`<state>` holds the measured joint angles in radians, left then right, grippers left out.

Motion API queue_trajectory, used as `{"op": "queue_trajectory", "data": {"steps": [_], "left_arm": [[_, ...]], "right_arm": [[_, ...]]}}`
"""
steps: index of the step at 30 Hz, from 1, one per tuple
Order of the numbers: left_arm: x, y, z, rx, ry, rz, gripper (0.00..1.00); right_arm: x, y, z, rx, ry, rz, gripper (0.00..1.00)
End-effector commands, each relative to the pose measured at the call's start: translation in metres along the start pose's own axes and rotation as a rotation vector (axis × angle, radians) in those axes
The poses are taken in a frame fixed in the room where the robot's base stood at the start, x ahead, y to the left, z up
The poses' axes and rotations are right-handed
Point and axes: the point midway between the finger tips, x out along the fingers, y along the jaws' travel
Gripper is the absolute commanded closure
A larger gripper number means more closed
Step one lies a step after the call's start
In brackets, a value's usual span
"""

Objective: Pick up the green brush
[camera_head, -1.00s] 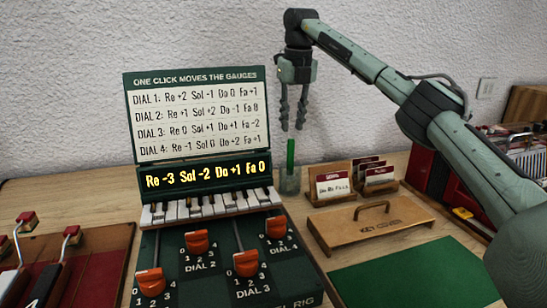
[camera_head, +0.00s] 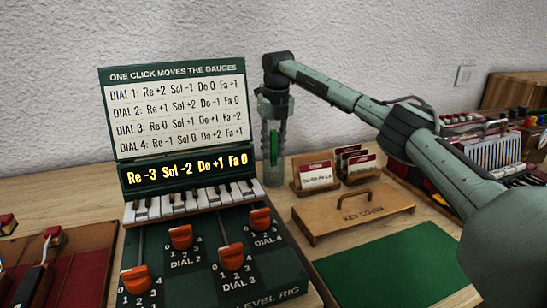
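The green brush (camera_head: 274,148) stands upright in a clear holder (camera_head: 273,176) behind the right end of the small piano keys. My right gripper (camera_head: 274,140) points straight down over it, with its two fingers on either side of the green handle. The fingers look open, with a small gap between them and the handle. The top of the brush is between the fingers, and its lower end is inside the holder. My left gripper is not in view.
The dial rig (camera_head: 210,262) with its orange knobs and text panel (camera_head: 177,115) stands left of the holder. Card holders (camera_head: 312,178) and the wooden key cover (camera_head: 350,214) are to the right. A green mat (camera_head: 385,265) lies bare in front.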

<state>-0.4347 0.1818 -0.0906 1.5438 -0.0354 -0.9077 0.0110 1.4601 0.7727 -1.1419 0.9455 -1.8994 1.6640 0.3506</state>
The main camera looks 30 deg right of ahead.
Motion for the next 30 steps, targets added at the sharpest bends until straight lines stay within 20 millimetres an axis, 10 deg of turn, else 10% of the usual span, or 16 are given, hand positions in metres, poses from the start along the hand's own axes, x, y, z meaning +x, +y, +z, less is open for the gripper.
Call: {"op": "queue_trajectory", "data": {"steps": [22, 30], "left_arm": [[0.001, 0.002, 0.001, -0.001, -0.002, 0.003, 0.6], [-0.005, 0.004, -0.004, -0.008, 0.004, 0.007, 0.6]], "right_arm": [[0.006, -0.001, -0.001, 0.0, 0.006, -0.003, 1.0], [-0.04, 0.0, 0.007, 0.0, -0.001, 0.0, 1.0]]}}
